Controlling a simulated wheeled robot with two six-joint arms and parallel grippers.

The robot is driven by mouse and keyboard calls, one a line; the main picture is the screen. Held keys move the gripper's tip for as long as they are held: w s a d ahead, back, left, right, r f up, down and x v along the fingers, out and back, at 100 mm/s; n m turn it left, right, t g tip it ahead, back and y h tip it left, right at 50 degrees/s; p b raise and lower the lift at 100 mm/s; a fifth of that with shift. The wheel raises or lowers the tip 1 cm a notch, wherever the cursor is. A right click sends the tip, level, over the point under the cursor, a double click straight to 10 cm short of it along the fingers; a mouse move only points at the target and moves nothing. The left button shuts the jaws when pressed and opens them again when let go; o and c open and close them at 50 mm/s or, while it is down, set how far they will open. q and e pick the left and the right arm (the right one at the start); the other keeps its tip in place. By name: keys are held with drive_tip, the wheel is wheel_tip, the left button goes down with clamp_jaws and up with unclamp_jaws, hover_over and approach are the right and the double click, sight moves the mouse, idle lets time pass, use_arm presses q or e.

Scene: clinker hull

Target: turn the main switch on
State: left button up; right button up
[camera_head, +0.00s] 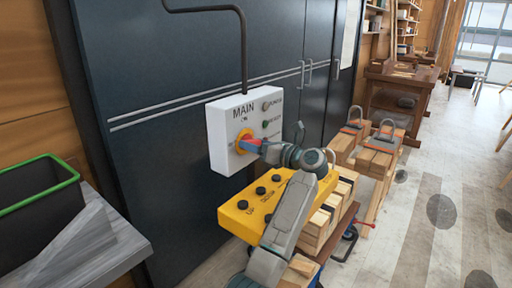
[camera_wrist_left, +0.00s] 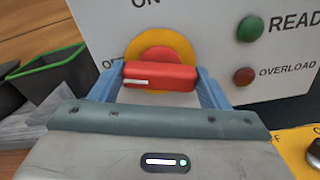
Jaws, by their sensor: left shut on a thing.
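The white main switch box (camera_head: 222,128), lettered MAIN, is fixed to the dark cabinet front. Its red switch handle (camera_wrist_left: 160,75) sits on a yellow round plate (camera_wrist_left: 160,48). The handle lies level in the left wrist view, with its white mark at the left end, towards a partly hidden label. The ON label is above the plate. My left gripper (camera_head: 254,146) is shut on the handle, with a blue finger at each end of it in the left wrist view (camera_wrist_left: 160,85). My right gripper is not in view.
A yellow control box (camera_head: 240,208) with black knobs stands below the switch box, close under my left arm. Timber blocks (camera_head: 318,228) are beside it. A green-rimmed black bin (camera_head: 40,205) stands on a grey bench at left.

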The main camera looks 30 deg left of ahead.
use_arm(q)
drive_tip(key=m+p, duration=0.1)
drive_tip(key=m, duration=0.6)
drive_tip(key=shift+r, duration=0.1)
drive_tip(key=m+p, duration=0.3)
drive_tip(key=m, duration=0.1)
drive_tip(key=shift+w+m, duration=0.1)
drive_tip(key=shift+m, duration=0.3)
drive_tip(key=shift+m+p, duration=1.05)
drive_tip(key=shift+m, duration=0.35)
drive_tip(key=shift+f, duration=0.2)
drive_tip(key=o, duration=1)
